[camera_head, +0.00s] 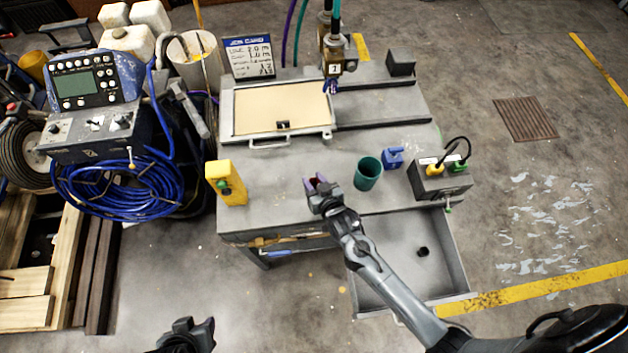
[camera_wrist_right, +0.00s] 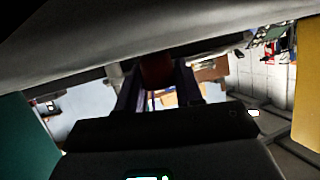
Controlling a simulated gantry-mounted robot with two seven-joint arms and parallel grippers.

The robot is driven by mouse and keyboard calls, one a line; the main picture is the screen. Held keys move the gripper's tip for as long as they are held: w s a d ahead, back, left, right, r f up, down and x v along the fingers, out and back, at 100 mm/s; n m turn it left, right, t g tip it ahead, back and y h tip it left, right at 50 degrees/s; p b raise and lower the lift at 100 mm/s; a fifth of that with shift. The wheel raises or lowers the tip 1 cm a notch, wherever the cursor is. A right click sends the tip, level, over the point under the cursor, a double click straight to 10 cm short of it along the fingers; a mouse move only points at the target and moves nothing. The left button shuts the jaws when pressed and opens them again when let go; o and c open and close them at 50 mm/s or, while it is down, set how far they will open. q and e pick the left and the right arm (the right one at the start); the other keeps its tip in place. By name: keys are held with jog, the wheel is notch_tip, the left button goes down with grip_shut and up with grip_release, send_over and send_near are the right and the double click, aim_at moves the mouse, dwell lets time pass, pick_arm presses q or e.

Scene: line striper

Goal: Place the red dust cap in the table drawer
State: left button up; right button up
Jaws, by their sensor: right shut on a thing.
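My right gripper (camera_head: 318,183) is over the front part of the grey workbench, between the yellow block and the green cup. In the right wrist view its fingers (camera_wrist_right: 157,85) are closed on a dark red piece (camera_wrist_right: 156,68), which I take to be the red dust cap. In the head view the cap is mostly hidden by the fingers. The table drawer (camera_head: 373,291) is pulled open at the bench's front right, with a small black piece (camera_head: 422,251) inside. My left gripper (camera_head: 187,336) is low at the bottom edge, away from the bench; its jaw opening is unclear.
A green cup (camera_head: 367,174), a blue piece (camera_head: 393,158) and a grey box with yellow and green plugs (camera_head: 440,181) stand right of the right gripper. A yellow block (camera_head: 227,184) stands left. A framed tan panel (camera_head: 282,108) lies behind. My right forearm crosses the drawer's left side.

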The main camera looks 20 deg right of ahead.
jog(key=shift+f, duration=0.2)
pick_arm(q)
jog(key=shift+d, duration=0.15)
pick_arm(e)
jog(key=o, duration=1)
jog(key=shift+r, duration=0.15)
jog(key=shift+s+r, duration=0.1)
jog(key=shift+s, duration=0.05)
jog(key=p+v, duration=0.1)
jog(key=v, duration=1)
jog(key=shift+s+r+p, duration=0.15)
jog(key=shift+s+p, duration=0.05)
jog(key=shift+p, duration=0.2)
pick_arm(q)
jog(key=shift+r, duration=0.85)
jog(key=o, duration=0.5)
jog(key=shift+a, duration=0.2)
jog(key=shift+c, duration=0.2)
pick_arm(e)
jog(key=shift+s+d+r+n+g, duration=0.45)
jog(key=shift+s+d+r+g, duration=0.35)
jog(key=shift+s+g, duration=1.25)
jog(key=shift+s+d+r+n+g, duration=0.55)
jog(key=shift+s+r+g, duration=0.65)
jog(key=shift+s, duration=1.5)
jog(key=shift+s+d+r+n+g, duration=0.4)
jog(key=shift+s+d+r+g, duration=0.35)
jog(key=shift+s+g, duration=1.35)
